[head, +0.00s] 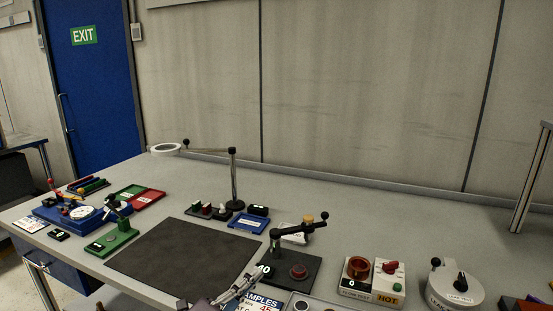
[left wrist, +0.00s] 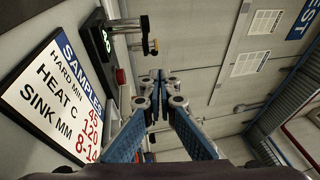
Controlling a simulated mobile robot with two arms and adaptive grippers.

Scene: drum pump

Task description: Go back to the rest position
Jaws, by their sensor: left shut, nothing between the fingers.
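My left gripper (head: 248,282) shows at the bottom middle of the head view, low in front of the bench, close to the samples card. In the left wrist view its two fingers (left wrist: 159,82) meet at the tips, shut, with nothing between them. The samples card (head: 262,304) is partly hidden at the bottom edge of the head view. In the left wrist view the samples card (left wrist: 62,95) stands large at the left, beside the fingers. My right gripper is in neither view.
A black press-like stand (head: 290,268) is just right of my left gripper. A hot unit (head: 374,280) and a white leak-test device (head: 455,289) stand further right. The dark mat (head: 183,252) is bare. A lamp stand (head: 234,180) rises behind it.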

